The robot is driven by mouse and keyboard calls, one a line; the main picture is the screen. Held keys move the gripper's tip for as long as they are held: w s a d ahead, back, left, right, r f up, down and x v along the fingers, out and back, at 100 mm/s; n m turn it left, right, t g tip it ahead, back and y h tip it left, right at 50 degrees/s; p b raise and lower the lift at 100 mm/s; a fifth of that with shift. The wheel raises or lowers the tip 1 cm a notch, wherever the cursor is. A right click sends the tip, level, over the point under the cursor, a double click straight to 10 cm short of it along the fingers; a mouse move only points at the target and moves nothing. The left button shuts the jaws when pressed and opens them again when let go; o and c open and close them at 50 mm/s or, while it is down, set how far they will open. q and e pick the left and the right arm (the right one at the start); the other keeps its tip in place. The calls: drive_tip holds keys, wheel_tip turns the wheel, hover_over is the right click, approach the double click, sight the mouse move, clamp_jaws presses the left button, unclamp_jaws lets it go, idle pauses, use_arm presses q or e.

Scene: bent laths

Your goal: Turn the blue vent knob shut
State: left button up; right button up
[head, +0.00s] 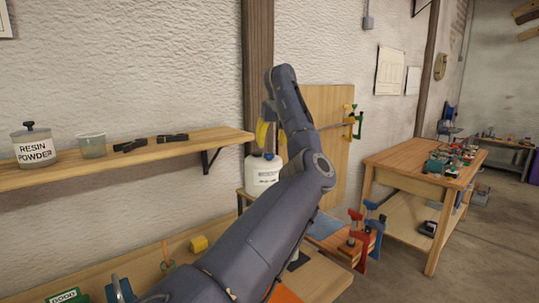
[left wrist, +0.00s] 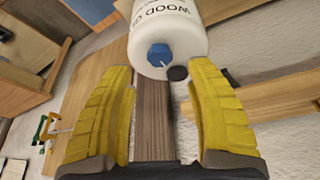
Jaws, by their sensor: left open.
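A white container (head: 262,174) stands in front of the wall, at the far side of my left arm. Its blue vent knob (head: 269,156) is on top. In the left wrist view the container (left wrist: 190,32) is tilted, with lettering starting "WOOD G", and the blue knob (left wrist: 159,54) has a black cap (left wrist: 178,73) beside it. My left gripper (head: 270,146) has yellow fingers and is open, just above the container. In the left wrist view the knob lies ahead between the fingertips (left wrist: 160,72), with no visible contact. My right gripper is not in view.
A wall shelf (head: 120,160) at left holds a resin powder jar (head: 35,146), a glass jar (head: 92,146) and dark pieces.

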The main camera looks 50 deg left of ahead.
sight(270, 154)
use_arm(q)
drive_tip(key=shift+x, duration=3.1)
clamp_jaws()
